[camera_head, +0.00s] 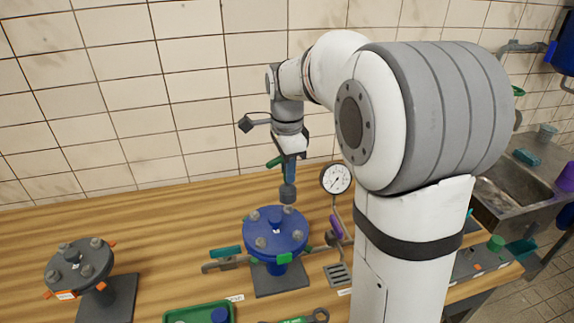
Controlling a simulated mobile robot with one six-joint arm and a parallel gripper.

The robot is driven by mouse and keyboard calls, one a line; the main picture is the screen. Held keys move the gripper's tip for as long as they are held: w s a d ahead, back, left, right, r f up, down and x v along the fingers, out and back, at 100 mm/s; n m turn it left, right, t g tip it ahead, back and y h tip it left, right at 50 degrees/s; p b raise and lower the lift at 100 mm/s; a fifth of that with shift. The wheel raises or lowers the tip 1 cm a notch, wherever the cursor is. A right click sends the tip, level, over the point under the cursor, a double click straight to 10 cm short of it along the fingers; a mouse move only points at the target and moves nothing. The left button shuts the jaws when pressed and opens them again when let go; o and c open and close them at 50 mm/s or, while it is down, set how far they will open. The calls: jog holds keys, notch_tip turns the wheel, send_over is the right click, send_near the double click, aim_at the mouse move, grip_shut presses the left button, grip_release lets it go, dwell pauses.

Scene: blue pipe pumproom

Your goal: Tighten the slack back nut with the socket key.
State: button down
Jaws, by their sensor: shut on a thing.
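My gripper (291,158) is shut on the socket key (288,191) above the back of the blue flange (275,232). The key hangs about upright, with its dark grey socket end pointing down. The socket appears just above the flange's back edge; I cannot tell whether it touches a nut. Grey nuts show on the flange's top around a raised blue centre, among them a front nut (261,244) and a right nut (298,236). The back nut is not clearly visible near the socket, and I cannot tell which nut is slack.
A pressure gauge (336,178) stands close to the right of the key. A dark grey flange (80,262) stands at the left. A green tray (199,313) and a green-marked wrench (297,320) lie in front.

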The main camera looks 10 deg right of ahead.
jog(key=shift+s+f+b, duration=0.1)
jog(key=shift+f+b, duration=0.6)
jog(key=shift+f, duration=0.4)
jog(key=shift+f, duration=0.15)
jog(key=shift+f+b, duration=0.65)
jog(key=shift+f, duration=0.1)
jog(key=shift+f, duration=0.1)
jog(key=shift+d, duration=0.15)
jog(key=shift+d, duration=0.15)
jog(key=shift+r+p, duration=0.35)
jog(key=shift+r, duration=0.1)
